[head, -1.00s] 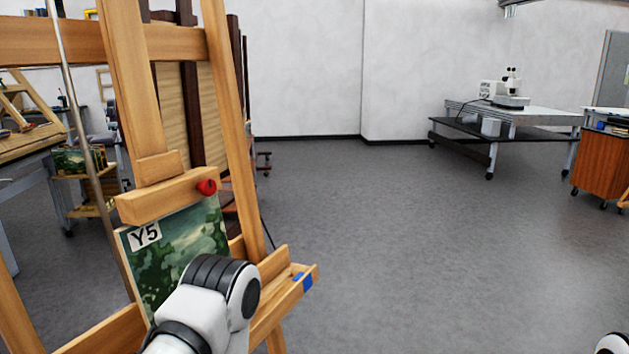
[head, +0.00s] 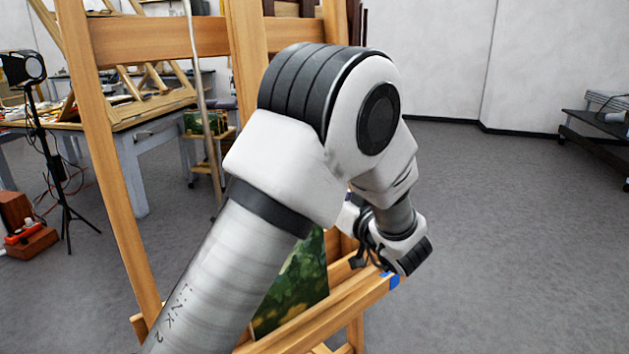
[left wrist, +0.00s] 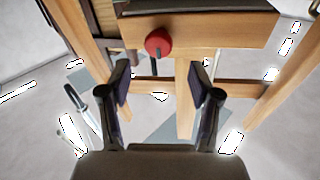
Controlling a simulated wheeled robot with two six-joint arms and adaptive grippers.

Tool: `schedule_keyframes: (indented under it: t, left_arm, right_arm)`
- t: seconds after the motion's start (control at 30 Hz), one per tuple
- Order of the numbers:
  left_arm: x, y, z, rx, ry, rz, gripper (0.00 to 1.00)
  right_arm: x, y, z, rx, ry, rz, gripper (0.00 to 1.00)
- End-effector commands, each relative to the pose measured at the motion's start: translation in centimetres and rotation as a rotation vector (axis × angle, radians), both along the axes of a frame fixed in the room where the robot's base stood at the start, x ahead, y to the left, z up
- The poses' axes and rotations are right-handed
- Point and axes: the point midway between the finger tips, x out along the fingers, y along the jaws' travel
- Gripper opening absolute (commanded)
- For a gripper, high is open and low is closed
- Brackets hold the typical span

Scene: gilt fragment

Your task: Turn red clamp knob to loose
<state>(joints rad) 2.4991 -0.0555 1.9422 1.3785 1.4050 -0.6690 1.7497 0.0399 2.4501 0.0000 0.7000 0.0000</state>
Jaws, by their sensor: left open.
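The red clamp knob (left wrist: 158,42) is in the upper middle of the left wrist view, at the edge of a wooden clamp bar (left wrist: 220,28). My left gripper (left wrist: 163,85) is open and empty, and the knob appears beyond its fingertips, a little left of centre, not between them. In the head view my left arm crosses in front of the easel (head: 95,130) and hides the knob and clamp. The green painting (head: 300,285) shows partly behind my arm, on the easel's lower ledge. My right gripper is not in view.
A blue mark (head: 390,280) is at the right end of the easel ledge (head: 330,305). A worktable (head: 145,150) and a black lamp stand (head: 45,150) stand at the left. Grey floor (head: 490,240) is clear at the right.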

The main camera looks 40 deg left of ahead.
Motion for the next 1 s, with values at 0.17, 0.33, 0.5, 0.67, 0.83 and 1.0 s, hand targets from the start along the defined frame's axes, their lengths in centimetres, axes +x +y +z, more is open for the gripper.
schedule_keyframes:
  t: [0.17,0.33,0.5,0.67,0.83,1.0]
  left_arm:
    - [0.9,3.5,0.1,-0.007,0.001,0.003,0.63]
    - [1.6,5.8,0.0,-0.004,0.000,0.000,0.63]
    - [1.8,6.1,-0.1,-0.001,0.000,-0.003,0.63]
    - [1.8,6.1,-0.2,-0.001,0.000,-0.004,0.45]
    - [1.8,6.1,-0.2,-0.003,0.000,-0.004,0.03]
    - [1.8,6.1,-0.2,-0.002,-0.002,-0.004,0.03]
  right_arm:
    - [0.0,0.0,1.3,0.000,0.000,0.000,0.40]
    - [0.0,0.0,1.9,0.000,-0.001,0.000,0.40]
    - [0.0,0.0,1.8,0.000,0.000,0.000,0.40]
    - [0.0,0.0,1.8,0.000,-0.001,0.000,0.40]
    - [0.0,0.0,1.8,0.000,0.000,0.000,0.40]
    - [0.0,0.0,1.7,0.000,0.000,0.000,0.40]
